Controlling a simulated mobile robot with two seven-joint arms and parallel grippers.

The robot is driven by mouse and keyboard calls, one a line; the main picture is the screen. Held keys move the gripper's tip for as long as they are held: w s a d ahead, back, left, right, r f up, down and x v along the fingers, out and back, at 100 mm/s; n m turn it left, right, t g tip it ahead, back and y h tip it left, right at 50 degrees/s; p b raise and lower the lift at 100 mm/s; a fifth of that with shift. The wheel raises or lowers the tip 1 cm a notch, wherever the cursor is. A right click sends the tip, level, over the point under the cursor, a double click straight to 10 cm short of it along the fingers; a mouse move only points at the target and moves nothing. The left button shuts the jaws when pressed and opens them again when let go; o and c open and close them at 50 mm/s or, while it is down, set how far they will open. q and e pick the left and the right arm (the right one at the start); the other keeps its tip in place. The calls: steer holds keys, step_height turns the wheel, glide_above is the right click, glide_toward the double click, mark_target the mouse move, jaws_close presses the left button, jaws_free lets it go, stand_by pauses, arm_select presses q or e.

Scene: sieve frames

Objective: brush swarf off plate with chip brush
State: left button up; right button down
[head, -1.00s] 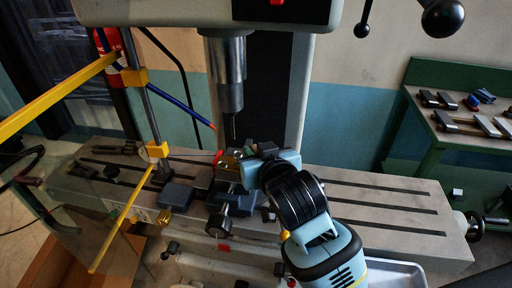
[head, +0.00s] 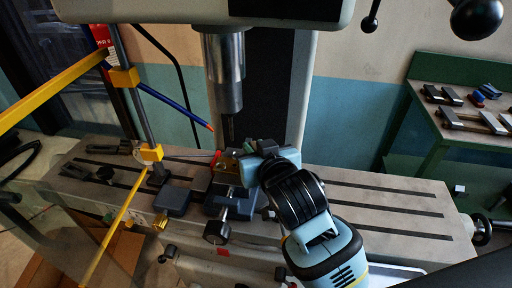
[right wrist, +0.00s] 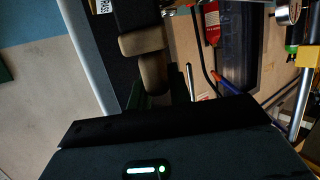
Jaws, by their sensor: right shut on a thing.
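My right gripper (head: 258,152) is over the vise (head: 232,203) on the machine table, below the spindle. In the right wrist view it is shut on the chip brush (right wrist: 153,72), seen as a tan wooden handle with a dark end. In the head view the brush is largely hidden by the gripper. A small yellowish patch (head: 228,165) shows at the vise just left of the gripper; I cannot tell if it is the plate. I cannot make out swarf, or whether the brush touches anything. My left gripper is not in view.
The spindle (head: 223,75) hangs close above the gripper. A yellow guard frame (head: 122,77) and a blue hose with a red tip (head: 177,105) are on the left. The slotted machine table (head: 375,185) is clear on the right. A green bench (head: 430,150) stands far right.

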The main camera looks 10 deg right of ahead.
steer(key=shift+f, duration=0.3)
steer(key=shift+w, duration=0.15)
steer(key=shift+w+d, duration=0.3)
steer(key=shift+w, duration=0.35)
steer(key=shift+w+d, duration=0.3)
steer(key=shift+w, duration=0.35)
steer(key=shift+w+d, duration=0.3)
steer(key=shift+w, duration=0.35)
steer(key=shift+s, duration=0.1)
steer(key=shift+s+a, duration=0.3)
steer(key=shift+s, duration=0.35)
steer(key=shift+s+a, duration=0.3)
steer(key=shift+s, duration=0.4)
steer(key=shift+s+a, duration=0.3)
steer(key=shift+s, duration=0.35)
steer(key=shift+w+d, duration=0.1)
steer(key=shift+w, duration=0.05)
steer(key=shift+w+d, duration=0.25)
steer(key=shift+w, duration=0.4)
steer(key=shift+w+d, duration=0.3)
steer(key=shift+w, duration=0.35)
steer(key=shift+w+d, duration=0.25)
steer(key=shift+w, duration=0.4)
steer(key=shift+s, duration=0.1)
